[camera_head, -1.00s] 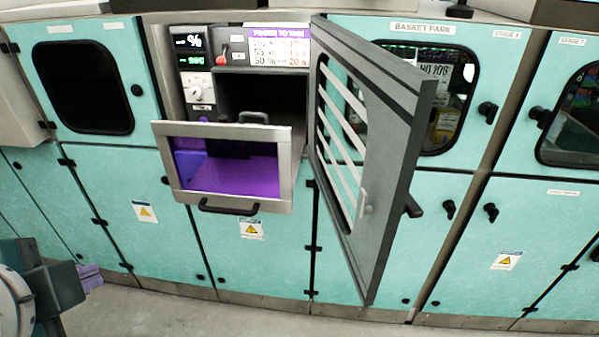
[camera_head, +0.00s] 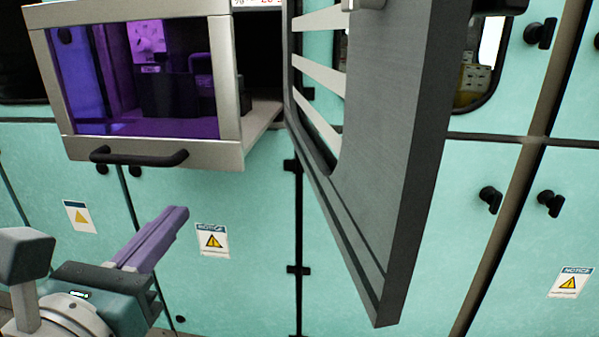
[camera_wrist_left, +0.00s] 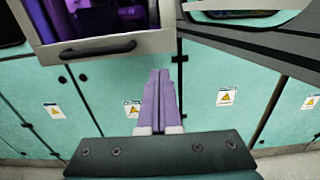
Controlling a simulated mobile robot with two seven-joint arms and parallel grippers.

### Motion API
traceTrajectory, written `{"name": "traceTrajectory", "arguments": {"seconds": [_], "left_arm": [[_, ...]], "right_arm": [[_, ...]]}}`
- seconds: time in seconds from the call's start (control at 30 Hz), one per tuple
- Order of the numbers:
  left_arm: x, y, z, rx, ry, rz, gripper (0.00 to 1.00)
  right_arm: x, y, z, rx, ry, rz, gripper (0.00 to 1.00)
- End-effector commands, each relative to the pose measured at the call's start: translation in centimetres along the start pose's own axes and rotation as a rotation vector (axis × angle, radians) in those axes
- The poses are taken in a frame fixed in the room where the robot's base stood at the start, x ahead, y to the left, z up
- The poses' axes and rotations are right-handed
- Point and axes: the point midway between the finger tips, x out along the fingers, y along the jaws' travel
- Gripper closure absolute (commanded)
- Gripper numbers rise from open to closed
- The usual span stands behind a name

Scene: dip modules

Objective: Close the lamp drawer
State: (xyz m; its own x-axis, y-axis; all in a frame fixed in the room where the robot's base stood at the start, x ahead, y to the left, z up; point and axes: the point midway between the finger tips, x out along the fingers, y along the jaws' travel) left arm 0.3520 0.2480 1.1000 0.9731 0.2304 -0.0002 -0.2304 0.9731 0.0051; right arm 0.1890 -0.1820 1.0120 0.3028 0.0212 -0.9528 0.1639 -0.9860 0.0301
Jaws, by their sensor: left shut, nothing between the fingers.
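The lamp drawer (camera_head: 224,80) juts out of the machine at the upper left of the head view. It has a pale metal frame, a purple see-through window and a black bar handle (camera_head: 140,157) low on its front. Its front and handle (camera_wrist_left: 97,53) also show at the top left of the left wrist view. My left gripper (camera_head: 178,214), with purple fingers, is shut and empty. It is below the drawer in the head view, a little right of the handle, and apart from it. In the wrist view its fingers (camera_wrist_left: 160,75) point toward the machine. My right gripper is not in view.
A thick grey door (camera_head: 400,140) with a slatted window stands open just right of the drawer. Teal cabinet panels (camera_head: 240,275) with notice labels and black latches (camera_head: 490,199) lie behind. Open space lies in front of the lower panels.

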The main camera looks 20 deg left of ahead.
Motion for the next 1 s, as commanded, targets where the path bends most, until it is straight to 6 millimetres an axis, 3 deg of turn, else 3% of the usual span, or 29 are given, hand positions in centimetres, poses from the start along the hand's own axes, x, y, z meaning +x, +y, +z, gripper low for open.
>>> {"name": "traceTrajectory", "arguments": {"seconds": [0.3, 0.5, 0.7, 1.0], "left_arm": [[7.0, 0.1, 0.2, -0.003, -0.003, 0.004, 1.00], [10.0, 0.1, 0.1, -0.004, -0.001, 0.004, 1.00], [11.2, 0.1, 0.0, -0.005, 0.000, 0.004, 1.00], [11.3, 0.1, 0.0, -0.005, 0.000, 0.003, 1.00]], "right_arm": [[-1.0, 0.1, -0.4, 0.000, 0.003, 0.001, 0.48], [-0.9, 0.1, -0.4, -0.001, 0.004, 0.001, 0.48], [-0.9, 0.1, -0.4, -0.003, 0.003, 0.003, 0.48], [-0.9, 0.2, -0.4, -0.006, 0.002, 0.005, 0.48]]}}
